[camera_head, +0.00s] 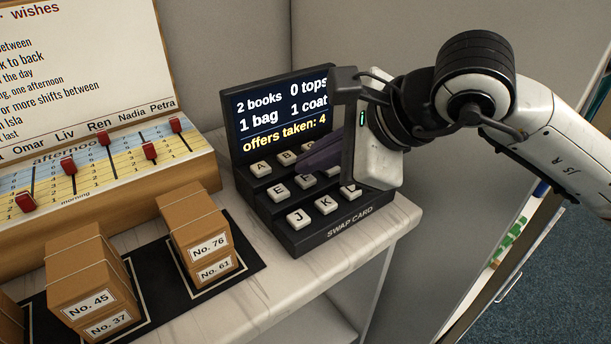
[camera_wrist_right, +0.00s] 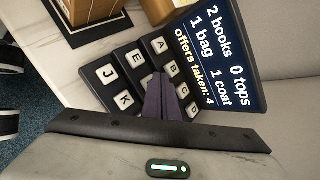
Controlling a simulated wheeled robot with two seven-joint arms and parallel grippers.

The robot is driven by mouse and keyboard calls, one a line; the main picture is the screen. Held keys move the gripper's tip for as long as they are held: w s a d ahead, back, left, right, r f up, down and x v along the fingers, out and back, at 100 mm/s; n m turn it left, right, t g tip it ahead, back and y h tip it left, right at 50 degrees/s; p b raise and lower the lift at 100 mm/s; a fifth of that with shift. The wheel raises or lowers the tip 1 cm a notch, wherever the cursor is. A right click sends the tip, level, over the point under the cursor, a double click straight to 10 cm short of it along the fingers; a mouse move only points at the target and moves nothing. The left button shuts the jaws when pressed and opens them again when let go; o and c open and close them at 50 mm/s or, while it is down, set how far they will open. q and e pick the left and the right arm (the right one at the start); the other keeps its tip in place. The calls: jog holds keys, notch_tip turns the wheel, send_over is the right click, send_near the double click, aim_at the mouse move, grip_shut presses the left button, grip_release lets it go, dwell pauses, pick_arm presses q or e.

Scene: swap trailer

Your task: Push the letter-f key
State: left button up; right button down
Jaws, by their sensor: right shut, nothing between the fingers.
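The keypad device (camera_head: 335,222), marked SWAP CARD, stands on the counter with white letter keys in stepped rows under a dark screen. The letter-f key is the white key (camera_head: 304,182) just right of the E key (camera_head: 280,192); its letter is hidden by my fingers in the head view. My right gripper (camera_head: 304,164) is shut and empty, its dark purple fingertips over the keys near the B and F keys. In the right wrist view the fingers (camera_wrist_right: 158,78) overlap the middle row just past the E key (camera_wrist_right: 135,59). Contact cannot be told. My left gripper is not in view.
The screen (camera_head: 280,110) reads "offers taken: 4". Left of the keypad, stacked boxes (camera_head: 195,230) stand on a dark mat (camera_head: 255,262). A slider board (camera_head: 110,165) with red knobs stands behind them. A grey wall panel (camera_head: 240,40) is behind the keypad.

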aim_at(312, 187)
jog(key=shift+f+b, duration=0.5)
jog(key=shift+b, duration=0.1)
dwell(0.4)
jog(key=shift+r, duration=0.15)
jog(key=shift+r+p, duration=0.35)
jog(key=shift+r, duration=0.4)
jog(key=shift+r, duration=0.1)
jog(key=shift+r+p, duration=0.35)
jog(key=shift+r, duration=0.2)
notch_tip(312, 187, up, 4)
jog(key=shift+f+p, duration=0.1)
jog(key=shift+p, duration=0.8)
